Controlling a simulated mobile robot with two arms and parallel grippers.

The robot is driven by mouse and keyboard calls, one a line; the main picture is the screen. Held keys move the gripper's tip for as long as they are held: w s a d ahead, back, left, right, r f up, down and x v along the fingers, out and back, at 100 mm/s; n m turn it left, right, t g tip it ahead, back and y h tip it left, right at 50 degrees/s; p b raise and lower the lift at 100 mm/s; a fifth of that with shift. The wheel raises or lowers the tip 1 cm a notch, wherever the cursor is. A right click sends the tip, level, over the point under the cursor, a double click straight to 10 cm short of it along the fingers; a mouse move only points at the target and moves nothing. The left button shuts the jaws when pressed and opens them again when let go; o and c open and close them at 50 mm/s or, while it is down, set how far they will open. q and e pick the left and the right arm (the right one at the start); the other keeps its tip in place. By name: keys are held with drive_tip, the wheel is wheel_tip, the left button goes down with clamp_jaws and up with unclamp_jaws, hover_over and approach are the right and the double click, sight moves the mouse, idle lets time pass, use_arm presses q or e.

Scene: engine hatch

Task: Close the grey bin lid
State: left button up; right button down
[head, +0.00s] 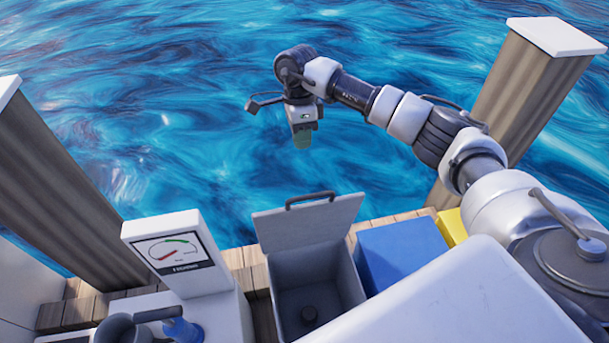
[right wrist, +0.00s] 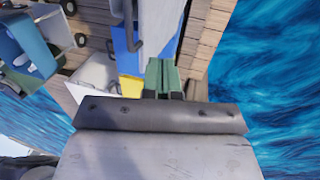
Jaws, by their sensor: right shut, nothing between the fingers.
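My left gripper is not in view.
A blue box (head: 402,252) stands right of the bin, with a yellow one (head: 452,226) beyond it. A gauge panel (head: 178,252) stands at left. Wooden posts (head: 525,90) rise at both sides. Open water (head: 180,100) lies behind the dock.

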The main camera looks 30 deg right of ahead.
drive_tip(key=s+a+f+p, duration=0.1)
drive_tip(key=s+f+p, duration=0.3)
drive_tip(key=f, duration=0.5)
drive_tip(key=shift+s+a+p, duration=0.25)
drive_tip(key=shift+s+p, duration=0.05)
drive_tip(key=shift+s, duration=0.45)
